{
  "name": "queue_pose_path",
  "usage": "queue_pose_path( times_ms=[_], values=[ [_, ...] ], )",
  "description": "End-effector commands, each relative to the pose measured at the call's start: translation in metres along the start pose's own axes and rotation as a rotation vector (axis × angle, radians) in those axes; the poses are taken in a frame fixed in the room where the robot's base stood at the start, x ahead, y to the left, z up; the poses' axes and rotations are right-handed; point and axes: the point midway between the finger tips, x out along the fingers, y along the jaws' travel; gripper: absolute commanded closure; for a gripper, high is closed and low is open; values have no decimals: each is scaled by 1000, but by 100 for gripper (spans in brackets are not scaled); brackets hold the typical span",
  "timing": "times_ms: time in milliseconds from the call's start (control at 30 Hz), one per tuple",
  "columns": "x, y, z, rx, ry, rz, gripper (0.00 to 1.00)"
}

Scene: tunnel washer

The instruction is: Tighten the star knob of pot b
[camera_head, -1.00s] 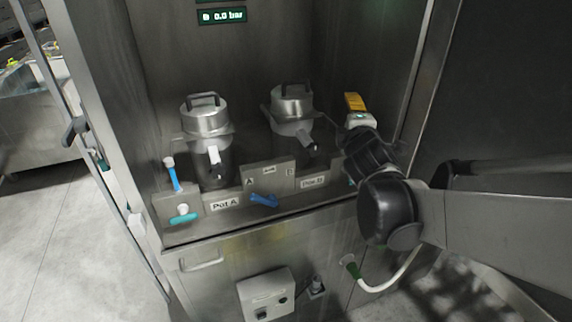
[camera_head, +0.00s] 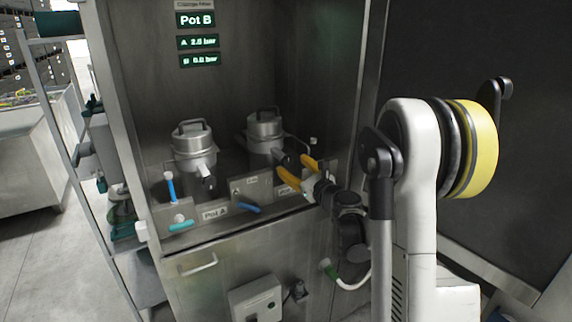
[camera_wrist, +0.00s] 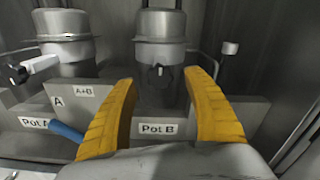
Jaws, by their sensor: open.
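Pot B is a steel lidded pot (camera_head: 264,131) on the right of the cabinet shelf. It also stands in the middle of the wrist view (camera_wrist: 160,27), behind its label plate (camera_wrist: 158,128). A dark star knob (camera_wrist: 158,72) with a light mark sits on its front, at the clamp. My gripper (camera_head: 294,167) is open and empty, with yellow-orange fingers in front of pot B. In the wrist view the fingers (camera_wrist: 164,75) frame the knob left and right, apart from it. In the head view the gripper hides the knob.
Pot A (camera_head: 194,146) stands to the left with a pale-ended handle (camera_wrist: 35,66). A blue lever (camera_head: 249,208) sits between the label plates. A thin upright pipe with a pale cap (camera_wrist: 230,48) stands right of pot B. Displays (camera_head: 195,20) hang above.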

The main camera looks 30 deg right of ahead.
Motion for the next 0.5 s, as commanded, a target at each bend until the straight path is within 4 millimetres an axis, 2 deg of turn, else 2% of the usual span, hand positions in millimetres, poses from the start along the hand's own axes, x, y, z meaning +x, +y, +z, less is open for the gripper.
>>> queue_pose_path(
  times_ms=[100,200,500],
  values=[
    [21,1,-1,1,-1,1,40],
    [33,0,-1,2,0,0,40],
    [43,0,1,2,0,-1,40]
  ],
)
